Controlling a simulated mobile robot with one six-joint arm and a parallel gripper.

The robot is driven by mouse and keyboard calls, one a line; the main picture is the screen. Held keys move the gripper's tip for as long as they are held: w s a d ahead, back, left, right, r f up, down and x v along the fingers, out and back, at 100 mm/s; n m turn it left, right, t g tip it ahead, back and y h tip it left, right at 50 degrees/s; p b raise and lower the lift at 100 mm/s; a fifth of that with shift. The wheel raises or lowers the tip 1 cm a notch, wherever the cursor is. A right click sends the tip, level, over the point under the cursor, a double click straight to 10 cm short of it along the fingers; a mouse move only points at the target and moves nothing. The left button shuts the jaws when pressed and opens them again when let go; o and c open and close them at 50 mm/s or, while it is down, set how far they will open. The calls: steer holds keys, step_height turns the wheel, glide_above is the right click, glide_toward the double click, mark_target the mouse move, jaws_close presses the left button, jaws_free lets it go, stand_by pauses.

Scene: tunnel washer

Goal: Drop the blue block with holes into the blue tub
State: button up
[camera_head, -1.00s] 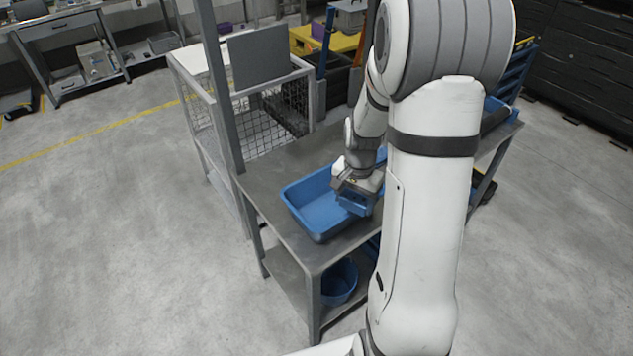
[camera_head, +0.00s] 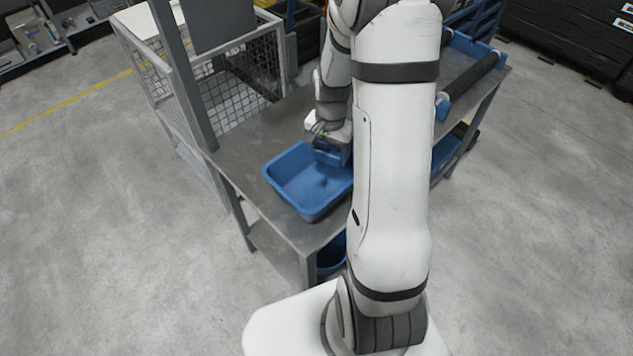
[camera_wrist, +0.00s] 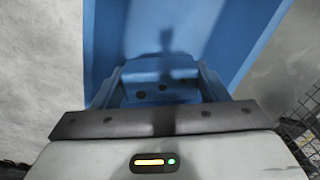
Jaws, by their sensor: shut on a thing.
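The blue tub (camera_head: 275,178) sits on the grey metal table, open side up. My gripper (camera_head: 328,145) is above the far right part of the tub. It is shut on the blue block with holes (camera_head: 332,157), which appears over the tub in the head view. In the wrist view the block (camera_wrist: 160,86) shows dark holes between the jaws of my gripper (camera_wrist: 158,94), with the blue tub (camera_wrist: 245,38) beyond it. The exact height of the block above the tub floor cannot be told. My arm hides part of the tub's right side.
The grey table (camera_head: 240,150) has bare room left of the tub. A wire-mesh cage (camera_head: 235,90) stands behind it, with a grey post (camera_head: 188,75) at the table's left edge. A blue container (camera_head: 331,253) sits on the lower shelf. Rollers (camera_head: 475,75) lie at the far right.

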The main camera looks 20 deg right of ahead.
steer(key=shift+f, duration=0.65)
steer(key=o, duration=1.1)
step_height(320, 180, up, 7)
steer(key=shift+r+b, duration=0.2)
steer(key=shift+b, duration=0.2)
steer(key=shift+r, duration=0.25)
